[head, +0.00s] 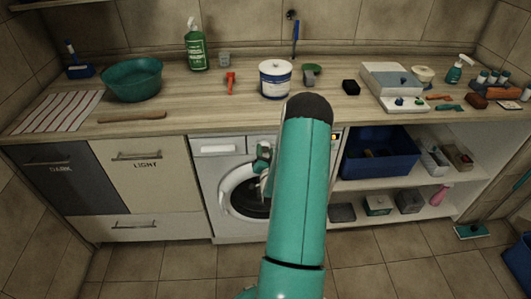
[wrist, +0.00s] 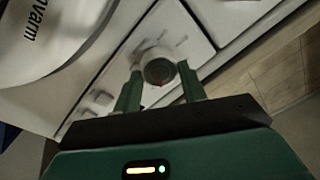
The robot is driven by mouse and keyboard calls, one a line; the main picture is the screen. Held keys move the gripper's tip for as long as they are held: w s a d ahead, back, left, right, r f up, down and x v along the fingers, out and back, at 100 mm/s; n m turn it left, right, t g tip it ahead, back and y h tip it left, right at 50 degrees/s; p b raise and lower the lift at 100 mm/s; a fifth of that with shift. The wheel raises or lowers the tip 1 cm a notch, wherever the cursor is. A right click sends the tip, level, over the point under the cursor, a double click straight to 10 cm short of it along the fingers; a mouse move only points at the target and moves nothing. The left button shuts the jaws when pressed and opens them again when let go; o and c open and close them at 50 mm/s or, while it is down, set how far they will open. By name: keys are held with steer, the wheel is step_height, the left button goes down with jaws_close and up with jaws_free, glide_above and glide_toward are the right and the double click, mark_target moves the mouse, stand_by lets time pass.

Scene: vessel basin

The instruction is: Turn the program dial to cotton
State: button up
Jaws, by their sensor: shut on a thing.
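The program dial (wrist: 158,67) is a round grey knob with a small red mark on its lower edge in the wrist view. It sits on the white control panel of the washing machine (head: 206,148). My gripper (wrist: 160,71) has its two green fingers on either side of the dial, shut on it. The printing around the dial is too blurred to read, so its setting cannot be told. In the head view my arm hides the dial and most of the panel, with a bit of the wrist showing before the door.
The wooden worktop (head: 160,92) above holds a green basin (head: 132,79), a white tub (head: 275,79) and other items. Cabinets marked DARK and LIGHT stand left of the machine. Open shelves with a blue bin (head: 381,157) stand right.

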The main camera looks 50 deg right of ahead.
stand_by(0.3)
steer(key=o, duration=1)
steer(key=shift+c, duration=0.2)
steer(key=shift+s+a, duration=0.1)
steer(key=v, duration=1.3)
steer(key=shift+s+a, duration=0.2)
steer(key=shift+a, duration=0.05)
steer(key=shift+r, duration=0.1)
